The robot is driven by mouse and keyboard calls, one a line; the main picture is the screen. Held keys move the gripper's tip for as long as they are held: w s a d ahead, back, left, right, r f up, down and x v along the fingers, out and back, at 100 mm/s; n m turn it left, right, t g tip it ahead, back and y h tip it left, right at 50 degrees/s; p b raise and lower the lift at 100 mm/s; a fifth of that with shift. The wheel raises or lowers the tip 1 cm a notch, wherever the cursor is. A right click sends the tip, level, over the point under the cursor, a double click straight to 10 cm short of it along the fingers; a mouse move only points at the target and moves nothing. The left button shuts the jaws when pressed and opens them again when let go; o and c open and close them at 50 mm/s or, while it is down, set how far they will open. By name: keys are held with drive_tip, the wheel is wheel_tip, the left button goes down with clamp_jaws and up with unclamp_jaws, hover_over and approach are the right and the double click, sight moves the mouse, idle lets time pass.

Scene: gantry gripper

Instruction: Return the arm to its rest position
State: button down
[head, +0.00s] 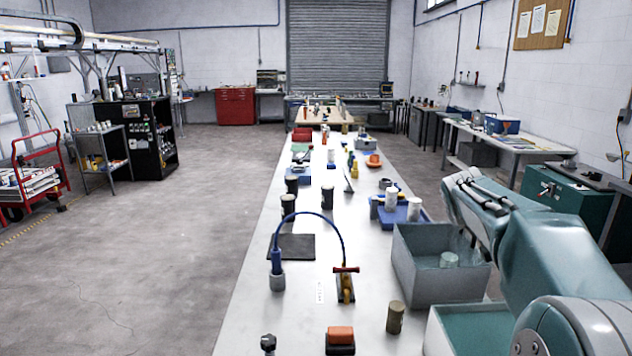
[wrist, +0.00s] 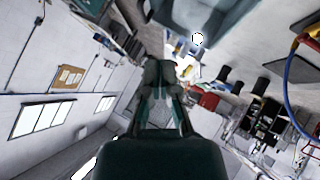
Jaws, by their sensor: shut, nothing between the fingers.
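My gripper (wrist: 160,74) shows in the wrist view, its fingers drawn together with nothing between them. The wrist view is tilted, and the gripper points out over the room, with blurred walls and windows behind it. In the head view my teal arm is folded at the right, beside and partly over the right edge of the long table (head: 338,240). I cannot make out the fingers in the head view.
A grey bin (head: 420,280) with a pale cylinder (head: 449,260) stands left of my arm. A brown cylinder (head: 395,317), a blue hose (head: 322,218) and an orange block (head: 340,335) are on the table.

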drive_tip(key=s+a+m+y, duration=0.1)
drive_tip(key=s+a, duration=0.3)
drive_tip(key=s, duration=0.3)
drive_tip(key=s+a+f+g+y, duration=0.1)
drive_tip(key=s+a, duration=0.2)
drive_tip(key=s, duration=0.3)
drive_tip(key=s+a+m+y, duration=0.1)
drive_tip(key=s+a, duration=0.3)
drive_tip(key=s, duration=0.3)
drive_tip(key=s+a+f+g+y, duration=0.1)
drive_tip(key=s+a+f, duration=0.2)
drive_tip(key=s, duration=0.5)
drive_tip(key=s+a+f+g+y, duration=0.1)
drive_tip(key=s+a+f, duration=0.2)
drive_tip(key=s+f, duration=0.3)
drive_tip(key=s, duration=0.3)
drive_tip(key=shift+s+a, duration=0.1)
drive_tip(key=shift+s, duration=0.05)
